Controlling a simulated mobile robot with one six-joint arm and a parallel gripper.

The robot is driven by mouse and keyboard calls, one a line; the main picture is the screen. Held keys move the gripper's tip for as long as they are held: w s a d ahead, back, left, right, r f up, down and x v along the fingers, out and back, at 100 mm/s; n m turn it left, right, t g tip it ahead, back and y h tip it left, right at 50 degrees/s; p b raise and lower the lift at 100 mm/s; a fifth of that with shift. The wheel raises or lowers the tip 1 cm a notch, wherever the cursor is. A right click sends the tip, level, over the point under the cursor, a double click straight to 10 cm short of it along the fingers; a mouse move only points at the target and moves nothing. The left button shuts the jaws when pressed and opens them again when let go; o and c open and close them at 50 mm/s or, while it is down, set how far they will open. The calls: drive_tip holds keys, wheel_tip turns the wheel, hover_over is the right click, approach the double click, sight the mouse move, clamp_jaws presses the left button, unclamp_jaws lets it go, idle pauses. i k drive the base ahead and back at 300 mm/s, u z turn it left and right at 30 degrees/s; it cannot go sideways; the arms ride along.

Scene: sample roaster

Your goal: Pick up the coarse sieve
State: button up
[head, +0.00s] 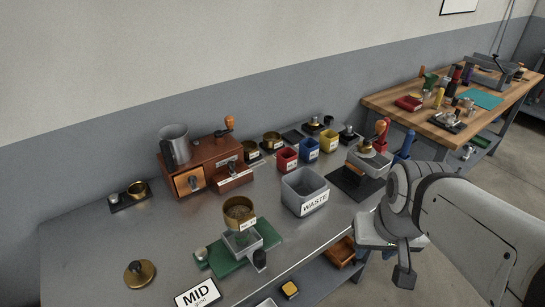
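Several brass, sieve-like round pans are in the head view, and their small labels are too small to read, so I cannot tell which is the coarse sieve. Two more brass pans, a left one (251,151) and a right one (271,141), stand at the back beside the wooden grinder. My gripper (404,275) is at the lower right, beyond the bench's right front edge and apart from these pans. Its fingers are mostly hidden, and nothing held shows.
A grey WASTE bin (305,192) stands mid-bench. The wooden grinder (205,164) is at the back left.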

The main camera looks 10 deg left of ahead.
sight(238, 213)
drive_tip(key=z, duration=0.55)
drive_tip(key=k, duration=1.9)
drive_tip(key=u, duration=0.75)
drive_tip(key=i, duration=1.45)
drive_tip(key=u, duration=0.05)
